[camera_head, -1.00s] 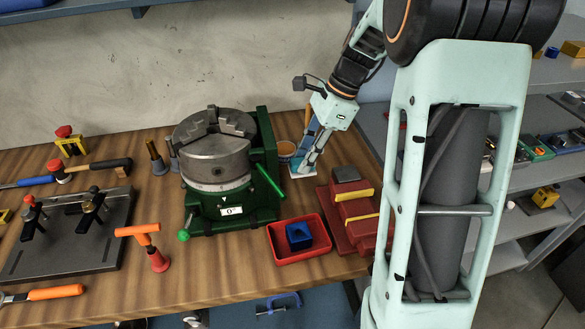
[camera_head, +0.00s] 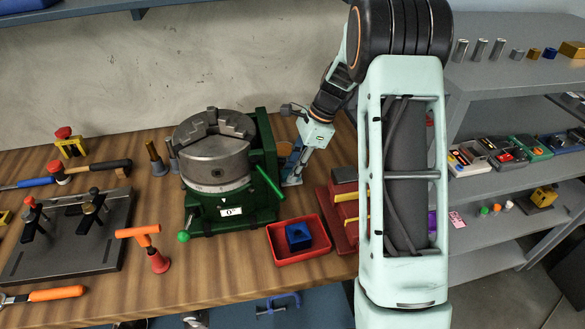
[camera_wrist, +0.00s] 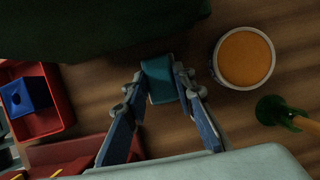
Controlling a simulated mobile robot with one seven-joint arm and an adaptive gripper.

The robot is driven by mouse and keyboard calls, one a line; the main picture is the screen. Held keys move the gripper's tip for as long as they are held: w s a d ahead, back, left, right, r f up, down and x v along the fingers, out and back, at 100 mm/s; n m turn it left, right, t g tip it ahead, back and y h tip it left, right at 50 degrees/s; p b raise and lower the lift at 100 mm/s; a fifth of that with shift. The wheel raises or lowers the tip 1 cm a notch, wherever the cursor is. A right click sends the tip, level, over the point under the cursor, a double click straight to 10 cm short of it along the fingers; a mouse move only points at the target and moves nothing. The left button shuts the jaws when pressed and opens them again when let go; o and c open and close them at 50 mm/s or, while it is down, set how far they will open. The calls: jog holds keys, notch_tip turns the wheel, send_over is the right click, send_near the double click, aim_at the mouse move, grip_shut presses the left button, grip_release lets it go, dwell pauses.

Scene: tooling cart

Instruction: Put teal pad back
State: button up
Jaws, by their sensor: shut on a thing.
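The teal pad (camera_wrist: 158,80) is a small block between my fingertips in the wrist view. My gripper (camera_wrist: 160,88) is shut on it, one finger on each side. Bare wood shows around the pad; I cannot tell how high it is above the bench. In the head view, my gripper (camera_head: 291,181) points down just right of the green chuck stand, behind the red tray. The pad cannot be made out clearly there.
The green rotary chuck (camera_head: 214,165) stands close left of my gripper. A red tray (camera_head: 277,252) with a blue block (camera_head: 298,236) is in front, and a red stepped block (camera_head: 341,222) to the right. An orange-topped cup (camera_wrist: 245,58) stands beside the pad.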

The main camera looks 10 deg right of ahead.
jog(key=shift+f, duration=0.1)
jog(key=o, duration=1.1)
jog(key=v, duration=1.2)
jog(key=shift+s, duration=0.1)
jog(key=shift+r, duration=0.25)
